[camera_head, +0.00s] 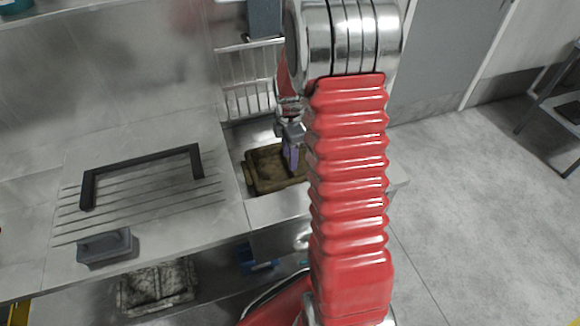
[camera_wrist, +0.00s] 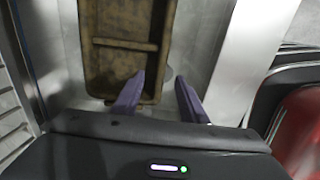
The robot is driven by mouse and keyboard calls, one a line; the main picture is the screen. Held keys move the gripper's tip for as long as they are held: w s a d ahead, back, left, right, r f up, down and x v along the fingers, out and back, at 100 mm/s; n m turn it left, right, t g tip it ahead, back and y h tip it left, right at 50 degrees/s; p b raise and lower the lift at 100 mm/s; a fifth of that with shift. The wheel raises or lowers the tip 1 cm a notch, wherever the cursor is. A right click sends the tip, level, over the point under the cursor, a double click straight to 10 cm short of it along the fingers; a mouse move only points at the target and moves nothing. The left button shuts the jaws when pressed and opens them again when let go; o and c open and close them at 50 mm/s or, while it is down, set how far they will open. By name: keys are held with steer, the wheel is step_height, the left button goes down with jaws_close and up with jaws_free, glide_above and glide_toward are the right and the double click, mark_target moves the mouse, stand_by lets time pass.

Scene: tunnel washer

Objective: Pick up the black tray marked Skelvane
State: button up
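A dirty brown, compartmented tray (camera_head: 264,168) lies in the steel sink, left of my arm. In the wrist view the tray (camera_wrist: 125,22) fills the top middle, with a crossbar between its compartments. I see no Skelvane marking on it. My gripper (camera_wrist: 160,97) is open and empty, its two purple fingers spread at the tray's near right corner. The left finger overlaps the tray and the right one is outside its right wall. Whether they touch it I cannot tell. In the head view my gripper (camera_head: 291,156) is partly hidden by my red arm.
A black handle-shaped frame (camera_head: 140,168) lies on the grooved drainboard, with a small grey box (camera_head: 105,245) at its front edge. A dark, speckled tray (camera_head: 157,285) is on the shelf below, near a blue item (camera_head: 256,259). Open floor is at right.

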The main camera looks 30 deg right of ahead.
glide_above(291, 179)
step_height(291, 179, down, 7)
steer(key=shift+w+a, duration=0.1)
steer(key=shift+a, duration=0.05)
steer(key=shift+s+f, duration=0.2)
steer(key=shift+f, duration=2.4)
steer(key=shift+c, duration=0.4)
jaws_close()
